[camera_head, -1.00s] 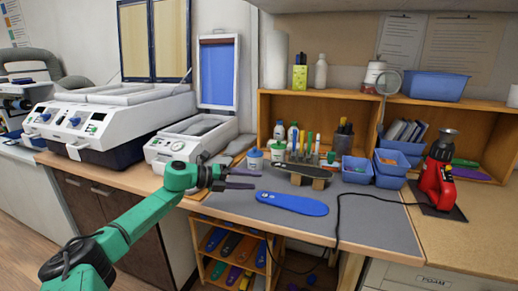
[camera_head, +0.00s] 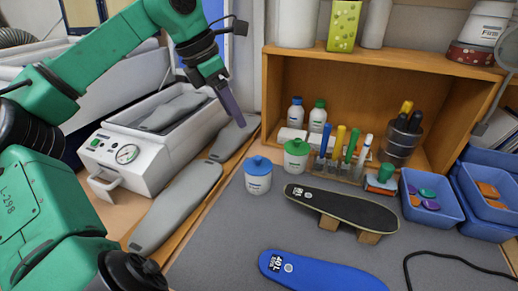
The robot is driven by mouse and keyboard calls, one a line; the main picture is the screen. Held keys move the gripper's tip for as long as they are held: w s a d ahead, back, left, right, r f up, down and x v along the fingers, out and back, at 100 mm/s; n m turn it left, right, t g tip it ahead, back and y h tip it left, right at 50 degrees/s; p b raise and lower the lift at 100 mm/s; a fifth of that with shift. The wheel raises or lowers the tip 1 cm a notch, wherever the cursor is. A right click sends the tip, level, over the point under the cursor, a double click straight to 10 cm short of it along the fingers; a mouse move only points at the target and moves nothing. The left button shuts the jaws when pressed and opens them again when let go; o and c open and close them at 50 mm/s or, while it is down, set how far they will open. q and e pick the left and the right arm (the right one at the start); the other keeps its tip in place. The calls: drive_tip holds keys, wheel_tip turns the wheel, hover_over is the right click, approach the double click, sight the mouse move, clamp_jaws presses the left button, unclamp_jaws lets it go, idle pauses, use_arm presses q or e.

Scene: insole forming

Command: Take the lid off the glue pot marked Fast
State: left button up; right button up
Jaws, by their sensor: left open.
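Two white pots stand on the grey mat. One has a blue lid (camera_head: 258,165) and a white body (camera_head: 258,184); the other has a green lid (camera_head: 297,147) and a white body (camera_head: 295,162), slightly farther back and right. Both lids are on. Their labels are too small to read, so I cannot tell which is marked Fast. My left gripper (camera_head: 231,100) is open and empty, pointing down, above and behind-left of the blue-lidded pot and apart from it. My right gripper is out of view.
A rack of pens (camera_head: 340,165) and two small bottles (camera_head: 317,115) stand behind the pots. A dark insole on blocks (camera_head: 342,207) and a blue insole (camera_head: 320,274) lie in front right. Grey insoles (camera_head: 178,205) and a white machine (camera_head: 130,150) are on the left.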

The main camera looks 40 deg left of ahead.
use_arm(q)
approach(258, 157)
drive_tip(key=p+x, duration=0.2)
drive_tip(key=x, duration=0.6)
drive_tip(key=shift+d+f, duration=0.1)
drive_tip(key=shift+f, duration=0.2)
drive_tip(key=shift+w, duration=0.1)
drive_tip(key=c, duration=0.3)
clamp_jaws()
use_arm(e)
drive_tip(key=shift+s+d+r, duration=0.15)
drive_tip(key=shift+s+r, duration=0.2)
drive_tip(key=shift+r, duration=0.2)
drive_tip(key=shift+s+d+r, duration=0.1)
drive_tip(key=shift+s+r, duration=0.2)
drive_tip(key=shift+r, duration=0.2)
